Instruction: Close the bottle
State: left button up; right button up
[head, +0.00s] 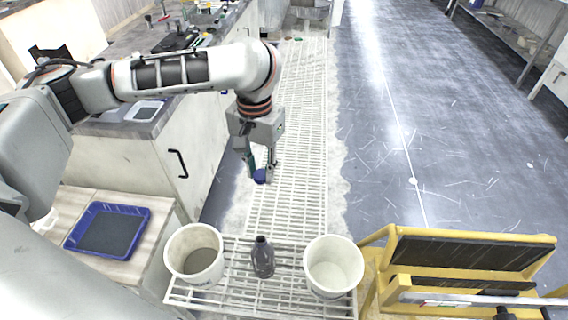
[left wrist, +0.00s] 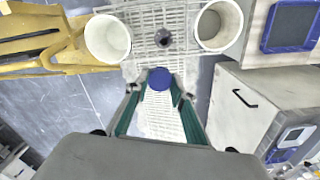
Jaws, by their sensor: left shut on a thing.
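A dark grey bottle (head: 263,258) stands upright on a white slatted rack, its narrow neck uncovered. It also shows from above in the left wrist view (left wrist: 163,38). My left gripper (head: 260,172) is shut on a blue cap (head: 260,176). It holds the cap in the air above and beyond the bottle, apart from it. In the left wrist view the cap (left wrist: 160,78) sits between the fingertips, just below the bottle in the picture. My right gripper does not show.
A white bucket (head: 177,246) stands left of the bottle and another white bucket (head: 351,260) right of it, both on the rack (head: 240,297). A blue tray (head: 142,216) lies on the left counter. A yellow frame (head: 386,268) stands at the right.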

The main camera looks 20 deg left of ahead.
aim_at(262, 251)
jog(key=k+j, duration=0.45)
jog(key=k, duration=0.15)
jog(key=k+j, duration=0.4)
jog(key=k, duration=0.2)
jog(key=i+j, duration=0.4)
jog(key=j, duration=0.15)
jog(key=l+z, duration=0.05)
